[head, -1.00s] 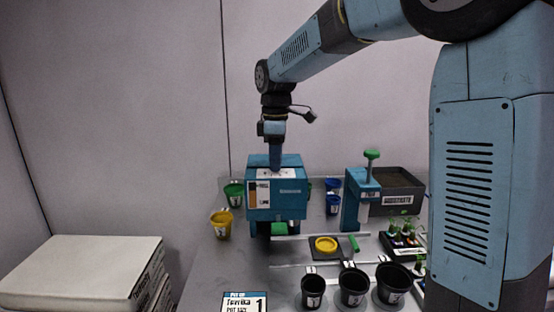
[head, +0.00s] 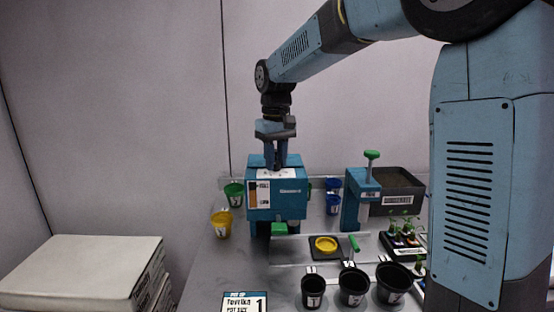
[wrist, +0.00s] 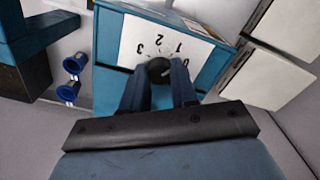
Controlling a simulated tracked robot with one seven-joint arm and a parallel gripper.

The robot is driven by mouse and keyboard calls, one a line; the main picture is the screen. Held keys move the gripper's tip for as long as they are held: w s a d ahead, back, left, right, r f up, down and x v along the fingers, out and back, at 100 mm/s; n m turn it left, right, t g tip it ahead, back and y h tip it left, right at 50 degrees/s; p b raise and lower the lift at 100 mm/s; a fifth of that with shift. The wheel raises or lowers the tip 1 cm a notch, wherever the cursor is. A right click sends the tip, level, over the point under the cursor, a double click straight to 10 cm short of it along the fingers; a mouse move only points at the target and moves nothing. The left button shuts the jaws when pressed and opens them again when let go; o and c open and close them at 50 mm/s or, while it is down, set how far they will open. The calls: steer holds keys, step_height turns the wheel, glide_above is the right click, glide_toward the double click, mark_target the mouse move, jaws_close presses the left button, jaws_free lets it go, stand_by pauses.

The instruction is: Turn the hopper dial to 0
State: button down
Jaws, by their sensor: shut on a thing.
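The blue hopper (head: 276,203) stands on the bench with a white dial plate (head: 263,174) on its top. In the wrist view the plate (wrist: 139,37) shows the figures 0, 1, 2 and 3 around a dark round dial (wrist: 158,66). My gripper (head: 277,166) points straight down onto the hopper's top. In the wrist view my gripper (wrist: 160,76) has its two fingers on either side of the dial, shut on it. The fingers hide part of the dial, and I cannot tell which figure it points to.
A green cup (head: 234,194) and a yellow cup (head: 221,224) are left of the hopper, blue cups (head: 333,204) right. A blue stand with a green knob (head: 372,154) and a dark bin (head: 398,180) are further right. Black pots (head: 352,287) stand in front.

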mark_target(276, 162)
steer(key=m, duration=0.5)
steer(key=shift+w+r+m, duration=0.1)
steer(key=shift+r+m, duration=0.05)
steer(key=shift+m, duration=0.15)
stand_by(0.5)
steer(key=c, duration=0.9)
jaws_free()
steer(key=shift+o, duration=0.2)
step_height(276, 162, up, 14)
steer(key=shift+f, duration=0.25)
steer(key=shift+d, duration=0.1)
